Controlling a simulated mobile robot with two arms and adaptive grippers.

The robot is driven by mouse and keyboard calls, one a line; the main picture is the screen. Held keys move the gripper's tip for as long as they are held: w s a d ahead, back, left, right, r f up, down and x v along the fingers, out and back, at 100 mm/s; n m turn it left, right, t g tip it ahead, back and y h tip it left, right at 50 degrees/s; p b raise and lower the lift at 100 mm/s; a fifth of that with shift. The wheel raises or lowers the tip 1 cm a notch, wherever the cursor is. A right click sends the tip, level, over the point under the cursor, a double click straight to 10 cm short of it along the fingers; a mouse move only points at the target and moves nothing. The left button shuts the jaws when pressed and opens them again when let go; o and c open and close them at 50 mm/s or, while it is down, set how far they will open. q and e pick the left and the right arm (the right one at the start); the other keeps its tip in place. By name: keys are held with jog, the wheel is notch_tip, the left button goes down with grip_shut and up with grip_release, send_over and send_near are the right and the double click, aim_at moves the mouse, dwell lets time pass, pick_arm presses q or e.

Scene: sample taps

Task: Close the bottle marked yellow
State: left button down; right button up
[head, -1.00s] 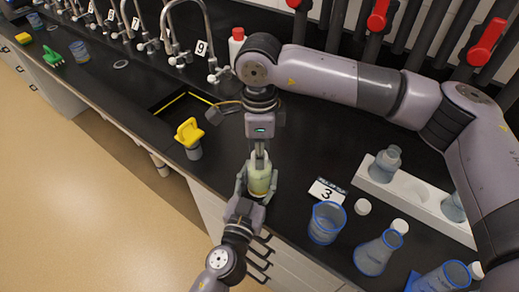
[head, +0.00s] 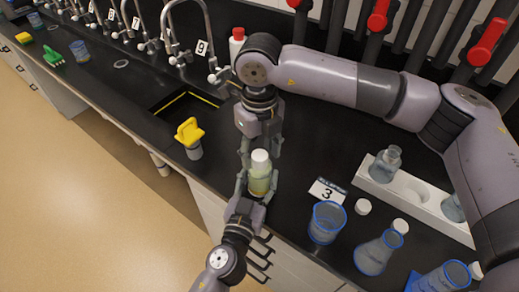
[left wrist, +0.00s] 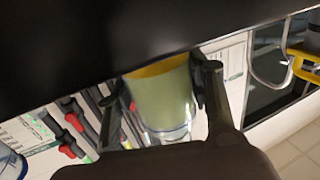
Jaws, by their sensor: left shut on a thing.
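The bottle (head: 260,184) holds pale yellow-green contents and stands upright between the fingers of my left gripper (head: 256,186), which is shut on it. A white cap (head: 260,157) sits on its top; I cannot tell how tight it is. In the left wrist view the bottle (left wrist: 163,100) shows between the dark fingers (left wrist: 168,95), with a yellow band at its upper edge. My right gripper (head: 260,150) is over the cap, with its fingers spread to either side and apart from it.
A number 3 card (head: 327,192), a loose white cap (head: 363,206), a blue-rimmed beaker (head: 327,222) and a flask (head: 374,254) stand to the right. A white rack (head: 412,206) lies behind them. A yellow-topped object (head: 188,133) is left, beside the sink (head: 187,108).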

jog(key=shift+r, duration=2.3)
jog(key=n, duration=0.2)
jog(key=r+n, duration=0.1)
jog(key=n, duration=0.3)
jog(key=shift+r, duration=0.35)
jog(key=n, duration=0.2)
jog(key=r+n, duration=0.1)
jog(key=n, duration=0.3)
jog(key=shift+r, duration=0.35)
jog(key=shift+f, duration=4)
